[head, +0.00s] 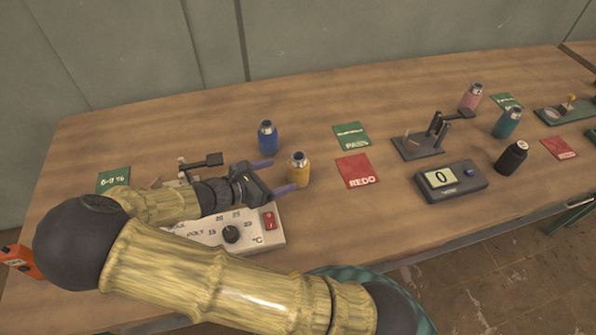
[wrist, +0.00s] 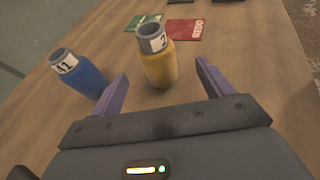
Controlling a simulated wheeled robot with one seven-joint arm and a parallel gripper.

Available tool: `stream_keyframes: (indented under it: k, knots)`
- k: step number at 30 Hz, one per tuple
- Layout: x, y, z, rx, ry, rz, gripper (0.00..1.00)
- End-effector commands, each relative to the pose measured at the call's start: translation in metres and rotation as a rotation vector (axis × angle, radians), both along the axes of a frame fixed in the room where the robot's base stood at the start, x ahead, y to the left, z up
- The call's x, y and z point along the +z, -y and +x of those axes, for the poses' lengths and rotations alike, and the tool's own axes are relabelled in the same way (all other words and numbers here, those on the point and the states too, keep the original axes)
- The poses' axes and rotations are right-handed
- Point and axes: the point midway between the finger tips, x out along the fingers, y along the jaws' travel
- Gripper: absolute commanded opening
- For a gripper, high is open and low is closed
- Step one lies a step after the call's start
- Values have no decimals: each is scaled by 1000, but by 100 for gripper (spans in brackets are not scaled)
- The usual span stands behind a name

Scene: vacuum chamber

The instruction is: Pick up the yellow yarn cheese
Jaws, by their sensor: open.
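The yellow yarn cheese (head: 298,171) is a small yellow upright cylinder with a narrower grey top and a white label, standing on the wooden table. In the wrist view the yellow cheese (wrist: 159,62) has a "2" on its label. My gripper (head: 276,175) is open, with its two purple fingers pointing at it. In the wrist view my gripper's fingers (wrist: 160,82) lie to the left and right of the yellow cheese's lower part, with nothing held. The cheese is just ahead of or between the fingertips; I cannot tell exactly which.
A blue bottle-shaped cylinder (head: 267,137) stands close by, outside the left finger in the wrist view (wrist: 78,75). A red REDO card (head: 358,170) and green PASS card (head: 351,136) lie to the right. A control box (head: 270,238) is below my gripper. A scale (head: 452,182) stands further right.

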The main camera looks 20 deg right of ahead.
Motion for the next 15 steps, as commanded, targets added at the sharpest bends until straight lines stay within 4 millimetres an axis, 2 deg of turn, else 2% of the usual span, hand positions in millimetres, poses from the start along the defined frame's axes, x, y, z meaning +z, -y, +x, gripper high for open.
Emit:
stream_keyframes:
  k: [7, 15]
  knots:
    - [-14, 34, 14, 5, 0, -3, 79]
    - [-18, 40, 18, 10, 0, 1, 79]
